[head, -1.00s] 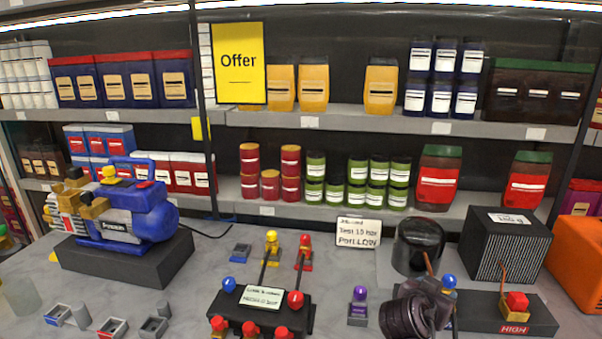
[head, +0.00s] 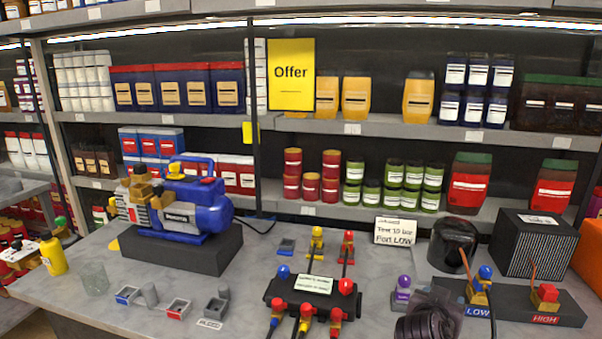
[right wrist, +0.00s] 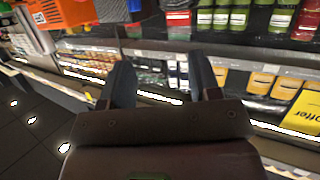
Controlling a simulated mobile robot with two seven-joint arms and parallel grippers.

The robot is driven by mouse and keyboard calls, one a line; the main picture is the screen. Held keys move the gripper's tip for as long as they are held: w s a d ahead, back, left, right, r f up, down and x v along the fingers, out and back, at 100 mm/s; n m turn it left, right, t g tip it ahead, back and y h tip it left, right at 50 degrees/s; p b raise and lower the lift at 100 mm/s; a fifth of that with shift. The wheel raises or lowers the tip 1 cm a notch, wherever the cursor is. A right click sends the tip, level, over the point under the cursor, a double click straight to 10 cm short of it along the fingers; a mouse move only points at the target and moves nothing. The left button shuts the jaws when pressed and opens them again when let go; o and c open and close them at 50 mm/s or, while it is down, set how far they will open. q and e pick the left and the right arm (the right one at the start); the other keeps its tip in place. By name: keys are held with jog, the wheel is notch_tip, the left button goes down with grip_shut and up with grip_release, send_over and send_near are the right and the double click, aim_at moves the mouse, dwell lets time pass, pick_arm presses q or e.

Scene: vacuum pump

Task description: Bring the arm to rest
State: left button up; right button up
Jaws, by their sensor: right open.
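My right gripper (right wrist: 163,85) shows in the right wrist view with its two dark fingers apart and nothing between them. It is clear of the table, with the shelves behind it, and the picture there is upside down. In the head view, a dark, ribbed, blurred shape at the bottom edge, right of centre, hides part of the table. My left gripper is not in view. The blue vacuum pump (head: 185,210) sits on a dark block (head: 175,252) at the left of the grey table.
A black manifold (head: 290,292) with coloured fittings stands at the front centre. A black striped box (head: 540,248), a dark round pot (head: 453,245) and a station marked LOW and HIGH (head: 560,312) are at the right. Small trays (head: 178,309) lie front left. Stocked shelves line the back.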

jog(key=s+a+f+n+t+y, duration=0.3)
jog(key=a+f+n+t+y, duration=0.1)
jog(key=f+n+y, duration=0.25)
jog(key=s+d+f+g+y, duration=0.1)
jog(key=s+f, duration=0.7)
jog(key=s, duration=0.3)
jog(key=s+d+f+n+g+y, duration=0.1)
jog(key=s+d+f+g, duration=0.1)
jog(key=s+f, duration=0.6)
jog(key=s, duration=0.3)
jog(key=shift+s+g, duration=0.15)
jog(key=shift+g, duration=0.15)
jog(key=shift+d, duration=0.15)
